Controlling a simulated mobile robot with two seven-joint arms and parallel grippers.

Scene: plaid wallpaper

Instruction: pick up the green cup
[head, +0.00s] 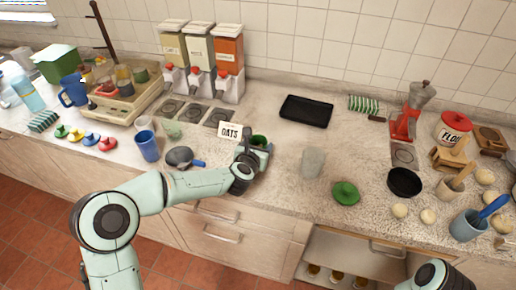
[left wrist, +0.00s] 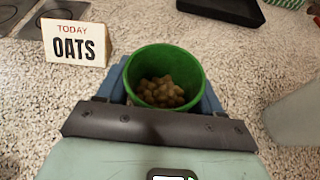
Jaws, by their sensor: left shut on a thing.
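The green cup (left wrist: 138,72) is upright between the two blue fingers of my left gripper (left wrist: 165,90) in the left wrist view. It holds a heap of small brownish lumps. In the head view only a little of the green cup (head: 259,140) shows behind my left gripper (head: 254,149), near the middle of the counter. My left gripper is shut on the cup's sides. The cup's base is hidden, so I cannot tell if it touches the counter. Part of my right arm shows at the bottom right, but its gripper does not.
An OATS sign (head: 229,132) stands just left of the cup. A clear glass (head: 312,164) and a green lid (head: 345,193) are to the right. A black tray (head: 306,111) lies behind. Dispensers (head: 200,60) stand at the wall; a blue cup (head: 147,146) is further left.

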